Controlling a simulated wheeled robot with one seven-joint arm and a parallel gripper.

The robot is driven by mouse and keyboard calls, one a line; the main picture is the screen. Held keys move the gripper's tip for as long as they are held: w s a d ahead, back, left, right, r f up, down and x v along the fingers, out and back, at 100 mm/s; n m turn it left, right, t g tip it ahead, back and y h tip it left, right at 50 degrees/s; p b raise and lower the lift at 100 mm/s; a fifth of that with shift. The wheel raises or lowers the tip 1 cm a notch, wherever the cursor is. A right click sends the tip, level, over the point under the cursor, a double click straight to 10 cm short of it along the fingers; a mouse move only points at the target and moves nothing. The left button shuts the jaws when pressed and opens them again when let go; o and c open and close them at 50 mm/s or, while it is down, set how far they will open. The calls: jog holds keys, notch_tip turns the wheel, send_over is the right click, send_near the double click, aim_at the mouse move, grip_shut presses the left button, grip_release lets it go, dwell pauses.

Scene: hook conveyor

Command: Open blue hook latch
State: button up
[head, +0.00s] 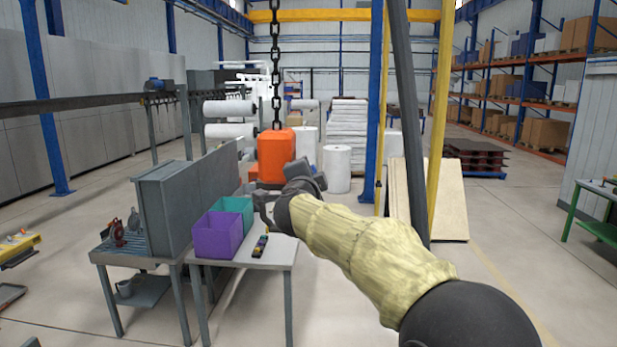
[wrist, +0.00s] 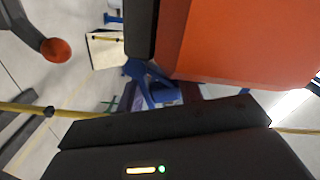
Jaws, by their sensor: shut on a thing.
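The orange hook block (head: 275,155) hangs from a chain (head: 276,60) above the white table. It fills the upper right of the wrist view (wrist: 240,40). A dark hook curves below it. My gripper (head: 270,198) is at the block's lower right, by the hook. It is shut on the hook latch, but the grasp is largely hidden by my wrist. In the wrist view a dark upright part stands beside the block, and I cannot tell the blue latch from blue shapes in the background.
A purple bin (head: 217,236) and a teal bin (head: 234,207) stand on the white table (head: 270,254) below the block. A grey cabinet (head: 163,215) is left of them. A blue column (head: 375,100) and a yellow post (head: 440,120) rise at the right. Floor is free farther right.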

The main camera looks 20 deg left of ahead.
jog(key=o, duration=0.6)
jog(key=shift+r, duration=0.5)
jog(key=shift+o, duration=1.1)
jog(key=shift+a+f, duration=0.1)
jog(key=shift+f, duration=0.15)
jog(key=shift+f, duration=0.1)
jog(key=shift+s+f, duration=0.1)
jog(key=shift+s, duration=0.05)
jog(key=b+v, duration=0.8)
jog(key=v, duration=0.9)
